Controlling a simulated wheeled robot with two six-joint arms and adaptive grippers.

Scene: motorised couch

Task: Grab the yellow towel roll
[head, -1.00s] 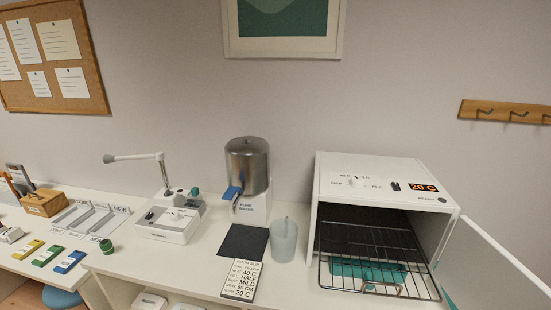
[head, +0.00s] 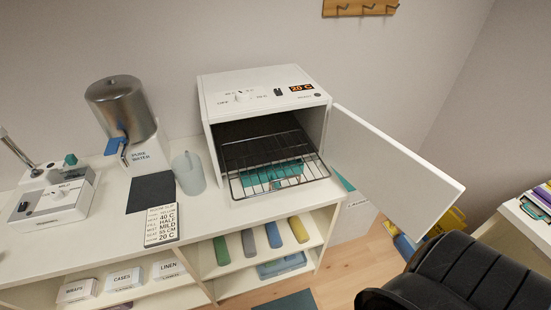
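A yellow towel roll (head: 298,229) lies on the upper shelf under the counter. It is the rightmost of a row of rolls, beside a blue roll (head: 273,235), a grey roll (head: 248,243) and a green roll (head: 221,251). Neither of my grippers is in view.
A white warming cabinet (head: 250,92) stands on the counter above, its door (head: 385,165) swung open to the right and its wire rack (head: 270,165) pulled out. A black padded chair (head: 470,272) is at the lower right. Some floor (head: 345,262) shows between shelf and chair.

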